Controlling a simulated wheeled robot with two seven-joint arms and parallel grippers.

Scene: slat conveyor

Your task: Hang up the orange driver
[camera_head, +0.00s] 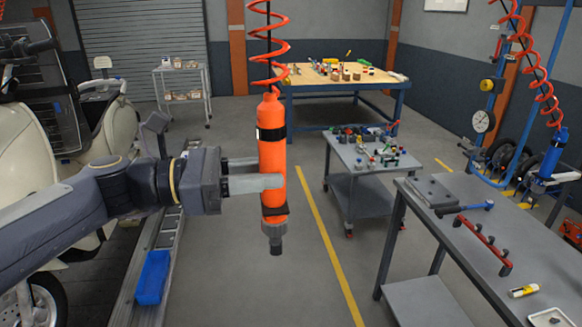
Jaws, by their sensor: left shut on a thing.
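The orange driver (272,150) is an upright orange cylinder with black bands and a dark tip pointing down. A coiled orange hose (266,45) and a dark cord run up from its top, out of view. My left gripper (268,184) comes in from the left and is shut on the driver around its lower middle. The driver hangs in front of open floor, clear of the tables. The far side of the grip is hidden. My right gripper is not in view.
A grey bench (480,255) at right holds a red rail, a blue-handled tool and a yellow tube. A blue driver (549,155) hangs at far right. A grey cart (362,185) stands behind; a cream scooter (25,200) and blue tray (153,278) are at left.

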